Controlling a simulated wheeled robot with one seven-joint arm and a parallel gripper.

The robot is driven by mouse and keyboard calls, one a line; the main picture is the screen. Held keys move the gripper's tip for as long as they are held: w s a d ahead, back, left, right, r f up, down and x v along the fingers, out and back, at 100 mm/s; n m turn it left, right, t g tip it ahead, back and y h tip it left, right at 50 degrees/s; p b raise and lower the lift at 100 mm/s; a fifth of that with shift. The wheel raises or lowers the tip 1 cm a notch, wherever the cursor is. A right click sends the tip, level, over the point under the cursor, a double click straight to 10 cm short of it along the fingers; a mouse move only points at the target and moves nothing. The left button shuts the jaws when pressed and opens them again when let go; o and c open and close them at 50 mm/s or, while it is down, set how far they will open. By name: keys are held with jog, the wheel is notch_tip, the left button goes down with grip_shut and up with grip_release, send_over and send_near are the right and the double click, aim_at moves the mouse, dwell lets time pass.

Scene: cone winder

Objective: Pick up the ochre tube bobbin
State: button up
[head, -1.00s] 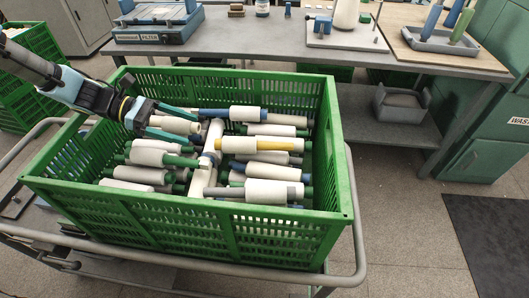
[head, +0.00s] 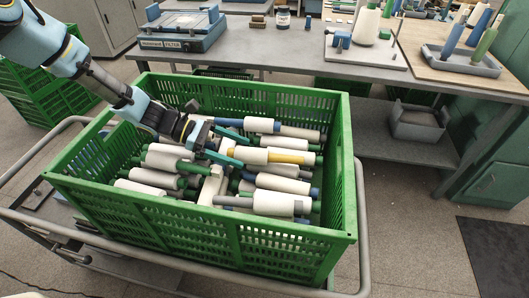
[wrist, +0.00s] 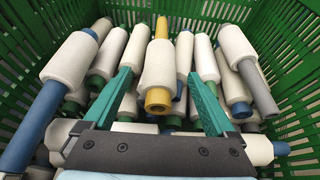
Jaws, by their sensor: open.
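The ochre tube bobbin lies on top of the pile in the green crate, its white yarn (head: 250,155) near my gripper and its ochre tube (head: 292,157) sticking out to the right. In the wrist view the bobbin (wrist: 158,65) points away from me, with an ochre end toward me. My gripper (head: 244,152) is inside the crate at the bobbin's left end, its teal fingers open. In the wrist view the fingers (wrist: 159,76) stand either side of the bobbin's near end, with gaps. The fingers' height relative to the bobbin is hard to tell.
The green crate (head: 195,242) stands on a cart with a grey rail (head: 362,225). Several blue, green and grey tube bobbins lie close around the ochre one. The crate walls rise around the pile. A grey workbench (head: 270,47) stands behind.

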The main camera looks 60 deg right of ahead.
jog(key=shift+x, duration=1.1)
jog(key=shift+c, duration=0.4)
grip_shut()
